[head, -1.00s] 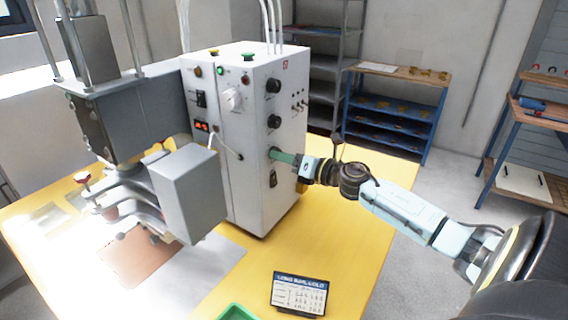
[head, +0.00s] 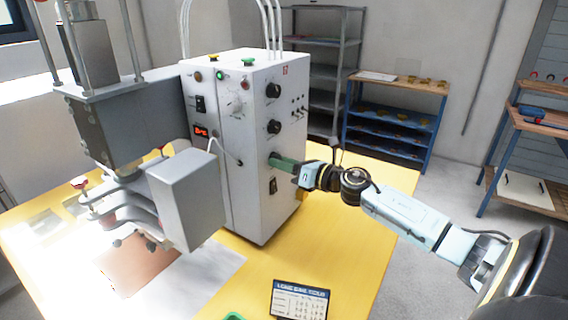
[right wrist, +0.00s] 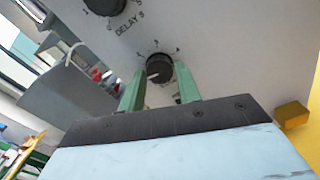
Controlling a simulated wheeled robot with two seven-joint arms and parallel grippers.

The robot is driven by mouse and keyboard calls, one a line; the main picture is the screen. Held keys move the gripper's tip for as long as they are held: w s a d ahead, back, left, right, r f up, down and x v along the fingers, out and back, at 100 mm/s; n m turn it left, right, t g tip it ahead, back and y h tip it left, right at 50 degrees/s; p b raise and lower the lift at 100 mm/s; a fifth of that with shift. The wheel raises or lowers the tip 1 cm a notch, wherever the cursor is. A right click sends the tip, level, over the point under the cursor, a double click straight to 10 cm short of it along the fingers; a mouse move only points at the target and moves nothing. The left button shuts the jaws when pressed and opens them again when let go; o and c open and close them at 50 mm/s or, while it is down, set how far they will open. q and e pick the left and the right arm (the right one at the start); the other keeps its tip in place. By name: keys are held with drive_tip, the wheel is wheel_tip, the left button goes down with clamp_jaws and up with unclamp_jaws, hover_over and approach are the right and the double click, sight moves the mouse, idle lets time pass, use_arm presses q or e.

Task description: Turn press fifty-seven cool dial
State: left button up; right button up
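The press is a white control cabinet (head: 245,160) with black dials stacked on its right-hand side face. My right gripper (head: 277,161) is at the lowest of these dials, and its green fingers hide that dial in the head view. In the right wrist view the black dial (right wrist: 159,68) sits between my right fingertips (right wrist: 160,76), which appear to touch its sides. Its white pointer mark faces lower left. Its name label is hidden. Above it is another dial (right wrist: 108,4) marked DELAY S. My left gripper is out of view.
A small switch (head: 273,186) lies just below the gripped dial, and a row of toggles (head: 298,105) is to the upper right. The yellow table (head: 330,250) carries a dark settings card (head: 299,299). A blue shelf unit (head: 393,115) stands behind.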

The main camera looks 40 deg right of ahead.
drive_tip(key=o, duration=0.3)
drive_tip(key=v, duration=1.3)
drive_tip(key=shift+s+d+r, duration=0.1)
drive_tip(key=shift+s, duration=0.1)
drive_tip(key=shift+s, duration=0.1)
idle(0.3)
